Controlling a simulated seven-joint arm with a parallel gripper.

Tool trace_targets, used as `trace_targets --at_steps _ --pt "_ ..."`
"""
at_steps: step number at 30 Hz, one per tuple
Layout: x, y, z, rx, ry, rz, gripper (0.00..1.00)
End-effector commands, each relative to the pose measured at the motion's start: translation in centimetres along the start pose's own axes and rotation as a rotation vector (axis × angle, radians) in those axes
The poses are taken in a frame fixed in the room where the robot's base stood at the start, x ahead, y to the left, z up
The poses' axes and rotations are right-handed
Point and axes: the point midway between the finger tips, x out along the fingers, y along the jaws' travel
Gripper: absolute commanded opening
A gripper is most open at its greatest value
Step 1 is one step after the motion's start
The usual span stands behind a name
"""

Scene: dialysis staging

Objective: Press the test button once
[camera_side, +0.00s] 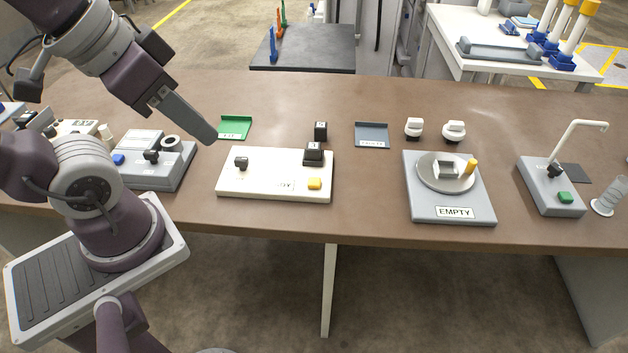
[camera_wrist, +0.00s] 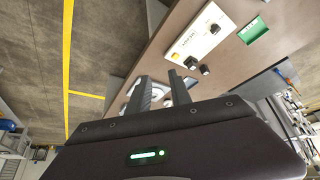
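A white panel (camera_side: 262,190) lies on the brown table in the side view. It carries a yellow button (camera_side: 314,184), a black knob (camera_side: 241,163) and a black block (camera_side: 313,153). The panel label is too small to read, so I cannot confirm which button is the test button. A green button (camera_side: 565,197) sits on a grey base at the right. My gripper (camera_side: 212,138) is above the table, up and left of the white panel, touching nothing visible. In the wrist view my gripper (camera_wrist: 158,76) has its two fingers apart and empty, and the white panel (camera_wrist: 198,36) lies beyond them.
A grey device (camera_side: 150,170) stands left of the panel. A green pad (camera_side: 235,127), a loose black block (camera_side: 320,131) and a grey pad (camera_side: 372,134) lie behind it. A turntable base marked EMPTY (camera_side: 420,205) stands to the right. Bare table separates it from the panel.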

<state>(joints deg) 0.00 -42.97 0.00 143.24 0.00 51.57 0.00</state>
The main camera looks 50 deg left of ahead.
Motion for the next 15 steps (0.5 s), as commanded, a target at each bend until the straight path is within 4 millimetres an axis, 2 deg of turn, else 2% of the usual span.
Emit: trace_targets --at_steps 1,3,15 --pt "0.0 0.0 0.0 0.0 0.0 0.0 0.13" --pt "0.0 0.0 0.0 0.0 0.0 0.0 0.0" --pt "0.0 0.0 0.0 0.0 0.0 0.0 0.0"
